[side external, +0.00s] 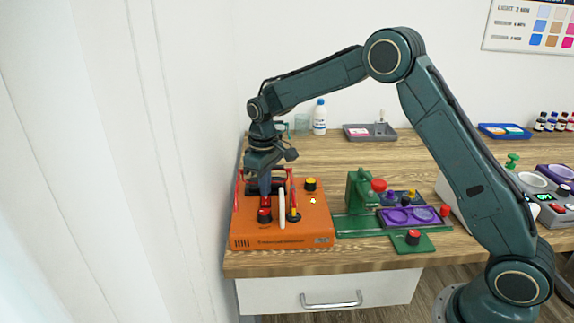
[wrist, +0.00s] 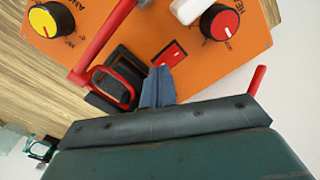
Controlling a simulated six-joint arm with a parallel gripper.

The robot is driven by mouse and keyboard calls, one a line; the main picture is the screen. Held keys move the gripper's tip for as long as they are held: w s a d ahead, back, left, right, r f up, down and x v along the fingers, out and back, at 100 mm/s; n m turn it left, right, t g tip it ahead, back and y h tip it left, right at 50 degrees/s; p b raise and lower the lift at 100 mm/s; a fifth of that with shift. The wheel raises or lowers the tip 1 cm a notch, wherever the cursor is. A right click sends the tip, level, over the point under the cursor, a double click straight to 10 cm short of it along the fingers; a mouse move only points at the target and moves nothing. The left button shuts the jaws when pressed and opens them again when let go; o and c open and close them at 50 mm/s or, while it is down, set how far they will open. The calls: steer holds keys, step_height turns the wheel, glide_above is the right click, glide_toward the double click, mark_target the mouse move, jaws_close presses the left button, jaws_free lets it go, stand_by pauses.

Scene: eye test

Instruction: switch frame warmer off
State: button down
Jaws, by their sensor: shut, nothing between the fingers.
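The orange frame warmer box (side external: 290,241) sits at the left front of the wooden table, with knobs on its top. My gripper (wrist: 160,72) points down at the box, fingers shut and empty. In the wrist view the fingertips are right beside the switch, at its lower left edge; I cannot tell whether they touch it. Which way the switch is tilted is not clear.
Near the switch are a red-and-black knob (wrist: 220,22), a yellow-and-black knob (wrist: 48,20), a white upright piece (side external: 282,208) and a red bar (wrist: 100,45). A green press (side external: 359,190) and a purple tray (side external: 425,217) stand to the right. A white bottle (side external: 319,117) stands behind.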

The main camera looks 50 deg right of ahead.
steer(key=shift+f, duration=0.2)
steer(key=shift+r, duration=0.1)
steer(key=shift+r, duration=3.4)
steer(key=shift+r, duration=0.1)
